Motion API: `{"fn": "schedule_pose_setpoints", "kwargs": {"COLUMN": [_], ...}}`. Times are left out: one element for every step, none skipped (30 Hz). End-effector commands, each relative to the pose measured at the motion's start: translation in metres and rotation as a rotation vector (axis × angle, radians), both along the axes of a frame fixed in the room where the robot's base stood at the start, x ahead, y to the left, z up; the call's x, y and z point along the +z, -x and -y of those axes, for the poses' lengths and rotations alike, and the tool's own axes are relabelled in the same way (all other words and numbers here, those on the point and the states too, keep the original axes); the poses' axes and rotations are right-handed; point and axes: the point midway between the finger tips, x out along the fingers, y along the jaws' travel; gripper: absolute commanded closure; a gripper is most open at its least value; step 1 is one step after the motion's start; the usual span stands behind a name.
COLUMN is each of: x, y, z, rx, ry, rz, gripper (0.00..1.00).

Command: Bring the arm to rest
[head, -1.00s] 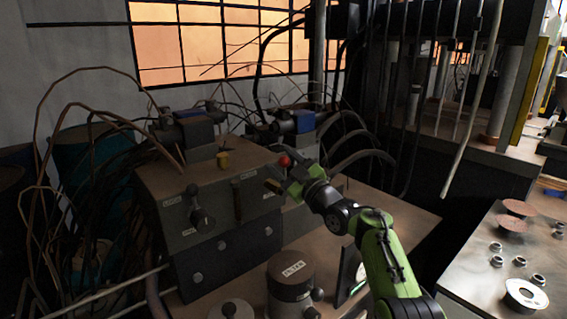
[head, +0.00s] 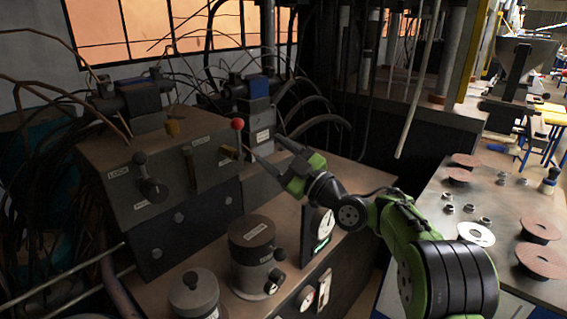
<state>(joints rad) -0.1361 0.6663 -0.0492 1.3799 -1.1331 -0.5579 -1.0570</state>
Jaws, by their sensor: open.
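My green and black arm reaches in from the lower right over the brown bench top. My gripper (head: 272,159) is open and empty, its two dark fingers pointing left and up. It hovers to the right of the grey control box (head: 120,175). Flap discs (head: 465,160) lie on the table at the right, away from my gripper.
The metal table (head: 440,188) at right holds discs, a white-faced disc (head: 476,234) and several nuts. Hoses and a dark press stand behind.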

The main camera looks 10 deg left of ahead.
Motion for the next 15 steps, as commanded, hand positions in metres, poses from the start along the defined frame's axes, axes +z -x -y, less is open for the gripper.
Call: {"fn": "schedule_pose_setpoints", "kwargs": {"x": [-0.003,-0.004,-0.005,-0.006,-0.007,-0.007,-0.007,-0.007,-0.007,-0.007,-0.007,-0.007,-0.007,-0.007,-0.006], "y": [0.003,0.006,0.008,0.01,0.011,0.012,0.012,0.012,0.013,0.013,0.012,0.012,0.012,0.013,0.014], "z": [0.008,0.012,0.015,0.017,0.019,0.02,0.021,0.021,0.021,0.021,0.021,0.021,0.02,0.02,0.021], "rx": [-0.002,-0.001,0.001,0.0,0.0,0.001,0.001,0.001,0.001,0.001,0.001,0.001,0.001,0.002,0.001], "ry": [0.001,0.001,0.0,0.0,0.0,-0.001,-0.001,-0.001,0.0,0.0,0.0,0.0,0.0,0.001,0.009], "rz": [-0.004,-0.003,-0.002,-0.001,-0.001,0.0,0.001,0.001,0.0,0.0,0.0,0.0,0.0,0.0,-0.006], "gripper": [0.43,0.43,0.43,0.43,0.43,0.43,0.43,0.43,0.43,0.43,0.43,0.43,0.43,0.43,0.43]}}
